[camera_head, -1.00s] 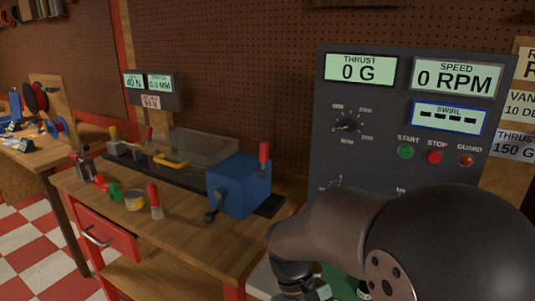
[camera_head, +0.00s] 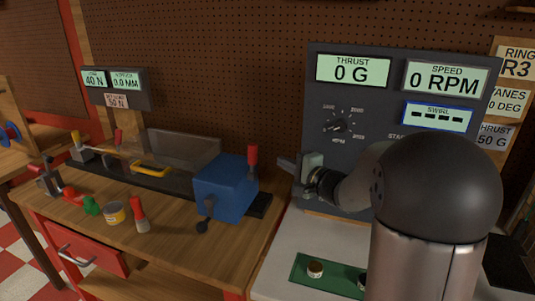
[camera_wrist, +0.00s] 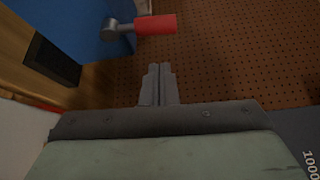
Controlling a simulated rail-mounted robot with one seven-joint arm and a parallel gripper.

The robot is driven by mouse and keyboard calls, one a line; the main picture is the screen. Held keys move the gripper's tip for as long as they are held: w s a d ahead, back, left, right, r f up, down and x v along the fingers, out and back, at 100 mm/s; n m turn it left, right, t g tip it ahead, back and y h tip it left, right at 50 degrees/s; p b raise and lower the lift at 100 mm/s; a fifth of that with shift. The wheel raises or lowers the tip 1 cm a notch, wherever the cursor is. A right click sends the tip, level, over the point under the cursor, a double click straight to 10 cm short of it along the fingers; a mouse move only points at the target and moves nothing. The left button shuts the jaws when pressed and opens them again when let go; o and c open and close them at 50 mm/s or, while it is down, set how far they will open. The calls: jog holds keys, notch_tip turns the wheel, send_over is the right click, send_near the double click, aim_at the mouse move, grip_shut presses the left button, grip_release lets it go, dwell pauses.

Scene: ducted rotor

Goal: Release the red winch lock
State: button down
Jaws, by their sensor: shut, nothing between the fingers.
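The winch is a blue box (camera_head: 226,187) on the wooden bench. A lever with a red grip (camera_head: 253,155) stands upright at its right side, and a dark crank hangs at its front. In the wrist view the red grip (camera_wrist: 155,25) and its grey pivot show at the top, beside the blue box (camera_wrist: 75,25). My gripper (camera_head: 281,161) is to the right of the red lever, apart from it. In the wrist view my gripper (camera_wrist: 158,70) has its fingers together and empty, below the red grip in the picture.
A clear cover (camera_head: 183,148) and a yellow handle (camera_head: 151,170) are left of the winch. The dark control panel (camera_head: 315,110) stands behind my arm.

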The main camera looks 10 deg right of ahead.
aim_at(252, 159)
jog(key=p+x, duration=0.2)
jog(key=x, duration=0.7)
jog(key=shift+w+a+p, duration=0.2)
jog(key=shift+w+p, duration=0.05)
jog(key=shift+p, duration=0.15)
jog(key=shift+s+f+b, duration=0.15)
jog(key=shift+f+b, duration=0.1)
jog(key=shift+b, duration=1.05)
